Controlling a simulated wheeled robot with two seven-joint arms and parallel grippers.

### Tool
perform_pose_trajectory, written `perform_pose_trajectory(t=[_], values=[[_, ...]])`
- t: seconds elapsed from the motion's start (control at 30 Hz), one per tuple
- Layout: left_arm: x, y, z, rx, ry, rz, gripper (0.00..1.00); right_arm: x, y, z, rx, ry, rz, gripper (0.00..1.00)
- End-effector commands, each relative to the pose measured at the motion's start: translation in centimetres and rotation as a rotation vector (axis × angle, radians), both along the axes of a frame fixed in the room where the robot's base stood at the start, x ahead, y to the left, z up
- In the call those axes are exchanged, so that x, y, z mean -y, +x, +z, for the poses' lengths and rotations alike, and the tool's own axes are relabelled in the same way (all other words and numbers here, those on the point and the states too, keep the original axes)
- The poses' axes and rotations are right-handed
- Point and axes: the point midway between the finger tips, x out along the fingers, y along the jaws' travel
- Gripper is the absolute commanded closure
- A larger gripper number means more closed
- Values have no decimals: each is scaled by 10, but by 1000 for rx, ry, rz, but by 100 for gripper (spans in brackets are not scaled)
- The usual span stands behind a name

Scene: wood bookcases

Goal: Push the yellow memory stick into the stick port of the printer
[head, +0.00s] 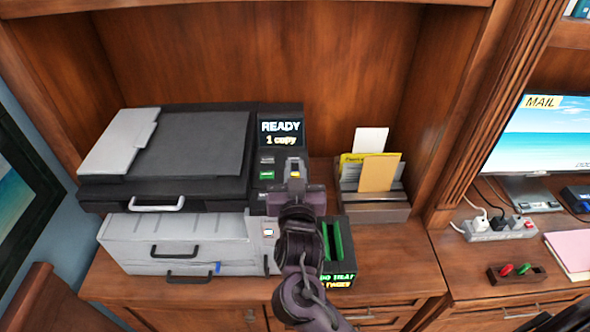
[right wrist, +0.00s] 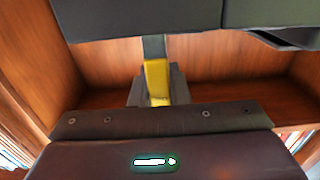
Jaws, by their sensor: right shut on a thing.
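The printer (head: 190,145) stands at the left on the wooden counter, its screen (head: 281,132) reading "READY 1 copy". My right gripper (head: 295,174) is in front of the printer's control column, at its right side. It is shut on the yellow memory stick (right wrist: 156,78); only a small bit of yellow shows in the head view. In the right wrist view the stick's grey end points up toward a dark surface. I cannot tell whether that end touches or enters anything. I cannot make out the stick port. My left gripper is not in view.
A dark box with green slots (head: 334,240) stands just right of my right arm. A holder (head: 375,208) with papers and a yellow envelope is behind it. A power strip (head: 500,229) and a monitor (head: 540,135) are at the right. Counter between holder and right bay is clear.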

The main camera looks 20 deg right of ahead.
Motion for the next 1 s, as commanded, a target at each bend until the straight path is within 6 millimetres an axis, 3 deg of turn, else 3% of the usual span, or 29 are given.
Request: perform_pose_trajectory(t=[0.93,0.97,1.0], values=[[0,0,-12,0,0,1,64,0,0,-24,0,0,0,100],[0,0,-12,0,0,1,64,0,0,-24,1,0,0,83],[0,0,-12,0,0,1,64,0,0,-24,1,0,0,78]])
